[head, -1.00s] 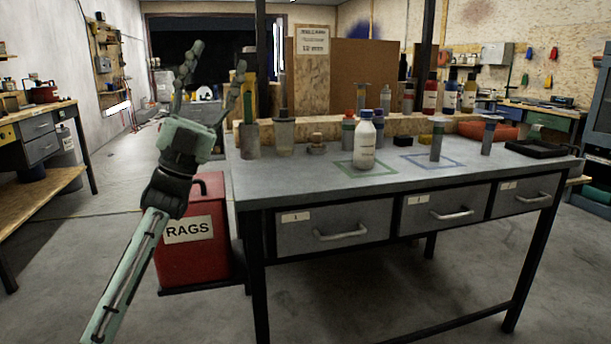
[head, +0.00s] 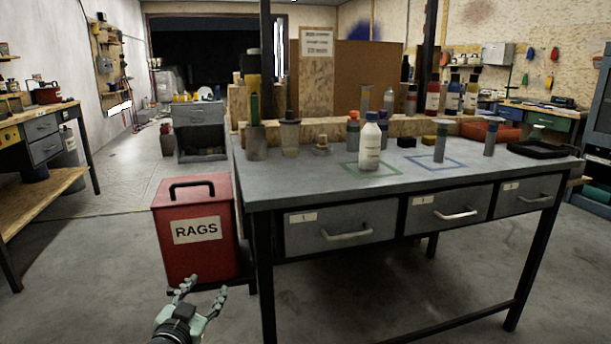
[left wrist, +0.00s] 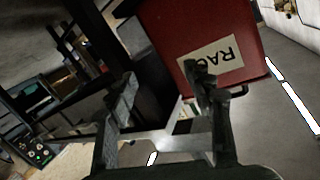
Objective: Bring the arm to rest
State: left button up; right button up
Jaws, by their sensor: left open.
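My left gripper (head: 203,294) is low at the bottom of the head view, below and in front of the red rags box. It is open, with nothing between its fingers. In the left wrist view its two fingers (left wrist: 165,100) stand apart, with the red box behind them. My right gripper is in neither view.
The red rags box (head: 193,262) stands on a low dark shelf left of the grey workbench (head: 300,188). A white bottle (head: 369,146) stands at the green square on the bench. A wooden side bench (head: 45,195) is at left. Floor between is clear.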

pick_arm(q)
jog(key=s+a+f+n+g, duration=0.1)
jog(key=s+f+g, duration=0.3)
jog(key=s+f, duration=0.4)
jog(key=s+a+f+g+y, duration=0.1)
jog(key=s+f+g, duration=0.3)
jog(key=s+f, duration=0.4)
jog(key=s+a+f+n+g+y, duration=0.1)
jog(key=s+a+f+g, duration=0.2)
jog(key=s, duration=1.5)
notch_tip(320, 180, down, 6)
jog(key=shift+s+r+n+g+p, duration=0.15)
jog(key=shift+n+g+p, duration=0.15)
jog(key=shift+g, duration=0.7)
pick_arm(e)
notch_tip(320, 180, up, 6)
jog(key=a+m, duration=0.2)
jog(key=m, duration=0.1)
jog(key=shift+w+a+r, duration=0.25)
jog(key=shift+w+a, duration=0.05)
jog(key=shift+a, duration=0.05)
